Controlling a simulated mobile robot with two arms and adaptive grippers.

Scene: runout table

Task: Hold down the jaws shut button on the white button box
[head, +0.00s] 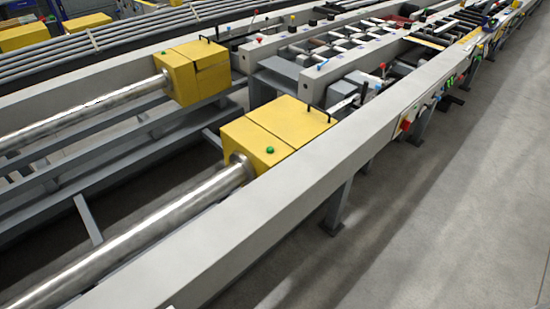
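A small pale box with a red button (405,125) sits on the outer side of the near grey rail, right of the picture's middle. It is far off and small, so I cannot read any label or tell whether it is the white button box or which button is the jaws shut one. Neither of my grippers shows in the head view.
The long grey near rail (235,220) crosses diagonally. Beyond it are a near yellow block (275,138) with a green button, a far yellow block (195,70) and shiny round bars (140,250). The concrete floor (450,210) at right is clear.

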